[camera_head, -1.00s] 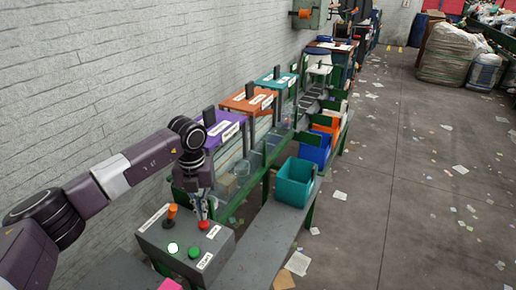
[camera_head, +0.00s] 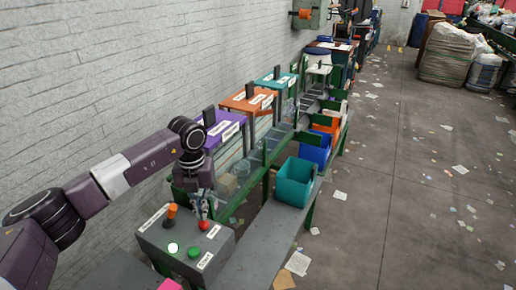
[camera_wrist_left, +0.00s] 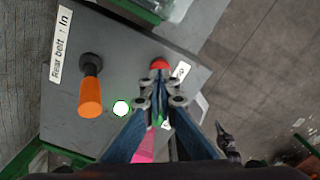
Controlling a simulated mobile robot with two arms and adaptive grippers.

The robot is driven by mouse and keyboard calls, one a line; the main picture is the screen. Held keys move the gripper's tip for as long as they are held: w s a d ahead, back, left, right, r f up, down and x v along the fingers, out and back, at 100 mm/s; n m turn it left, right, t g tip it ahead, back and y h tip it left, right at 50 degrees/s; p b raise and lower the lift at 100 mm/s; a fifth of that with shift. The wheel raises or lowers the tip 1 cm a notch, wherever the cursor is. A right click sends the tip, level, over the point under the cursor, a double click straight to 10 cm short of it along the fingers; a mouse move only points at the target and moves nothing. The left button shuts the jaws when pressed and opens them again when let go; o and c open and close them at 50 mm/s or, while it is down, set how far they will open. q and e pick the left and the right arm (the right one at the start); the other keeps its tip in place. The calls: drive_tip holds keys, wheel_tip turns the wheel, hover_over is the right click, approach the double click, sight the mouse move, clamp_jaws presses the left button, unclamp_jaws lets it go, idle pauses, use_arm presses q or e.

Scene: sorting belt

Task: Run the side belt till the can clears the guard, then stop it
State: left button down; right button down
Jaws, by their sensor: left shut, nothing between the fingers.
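My left gripper (camera_head: 202,214) is shut and empty, pointing down just above the red button (camera_head: 204,225) on the grey control box (camera_head: 217,248). In the left wrist view, the fingertips (camera_wrist_left: 160,80) end beside the red button (camera_wrist_left: 160,64); I cannot tell whether they touch it. The box also carries a lit white button (camera_head: 173,247), a green button (camera_head: 194,252) and an orange-handled lever (camera_head: 171,212). A label by the lever reads "Rear belt: In" in the wrist view. The belt line (camera_head: 268,150) runs away behind the box. I cannot make out the can.
Teal (camera_head: 294,184), blue (camera_head: 316,151) and orange (camera_head: 327,128) bins stand along the line's right side. The floor to the right is open, with scattered paper.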

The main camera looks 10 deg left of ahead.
sight(204, 223)
use_arm(q)
drive_tip(key=shift+f+b, duration=1)
drive_tip(key=shift+f, duration=0.55)
drive_tip(key=shift+r+p, duration=1)
drive_tip(key=shift+r, duration=0.6)
drive_tip(key=shift+r, duration=0.1)
wheel_tip(204, 223, up, 5)
drive_tip(key=p, duration=0.3)
